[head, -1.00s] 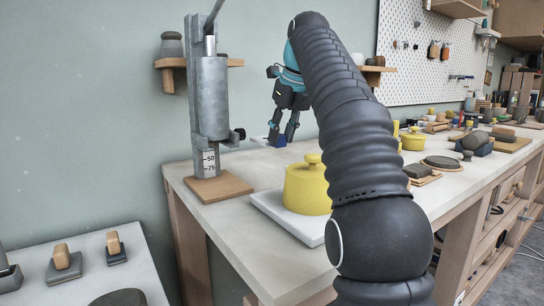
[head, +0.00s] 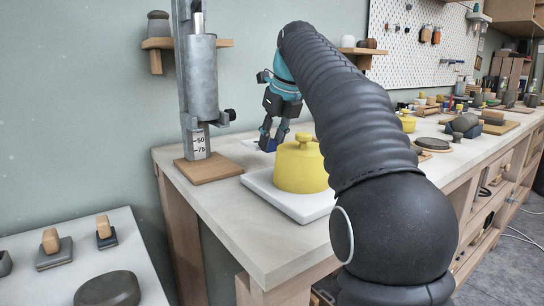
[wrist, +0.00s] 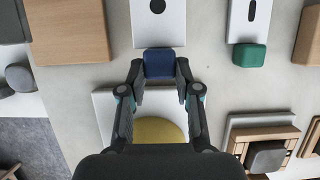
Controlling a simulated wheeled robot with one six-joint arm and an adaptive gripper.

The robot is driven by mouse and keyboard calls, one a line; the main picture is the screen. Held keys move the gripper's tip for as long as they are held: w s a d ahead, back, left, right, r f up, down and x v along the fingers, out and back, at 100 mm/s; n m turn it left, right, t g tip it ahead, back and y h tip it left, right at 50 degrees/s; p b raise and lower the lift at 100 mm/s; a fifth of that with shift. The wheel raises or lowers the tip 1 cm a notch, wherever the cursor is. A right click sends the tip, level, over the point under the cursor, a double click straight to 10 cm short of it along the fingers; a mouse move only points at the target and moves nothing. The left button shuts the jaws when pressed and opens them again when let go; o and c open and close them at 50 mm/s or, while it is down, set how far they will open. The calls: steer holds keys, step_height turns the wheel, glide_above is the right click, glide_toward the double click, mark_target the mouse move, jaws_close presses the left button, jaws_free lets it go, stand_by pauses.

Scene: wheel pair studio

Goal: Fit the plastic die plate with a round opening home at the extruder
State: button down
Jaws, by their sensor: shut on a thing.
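The die plate (wrist: 158,30) is a pale plate with a dark round opening and a blue grip block (wrist: 159,63). My gripper (wrist: 159,72) is shut on that blue block, with a finger on each side. In the head view my gripper (head: 273,137) is low at the bench's wall side, behind the yellow pot; most of the plate is hidden there. I cannot tell whether the plate touches the bench. The extruder (head: 203,95) is a grey upright cylinder with a side knob, on a wooden base (head: 208,168), left of my gripper.
A second pale plate (wrist: 250,25) has a slot opening and a green block (wrist: 249,54). The yellow pot (head: 300,168) stands on a white slab (head: 283,202) at the near side. Bench top in front of the extruder is clear.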

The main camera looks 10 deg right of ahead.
step_height(320, 180, down, 3)
steer(key=shift+r+b, duration=0.15)
steer(key=shift+b, duration=0.4)
steer(key=shift+f+p, duration=0.4)
steer(key=shift+f, duration=0.05)
steer(key=shift+f, duration=0.15)
steer(key=c, duration=0.8)
jaws_free()
steer(key=shift+f+b, duration=0.15)
steer(key=shift+b, duration=0.6)
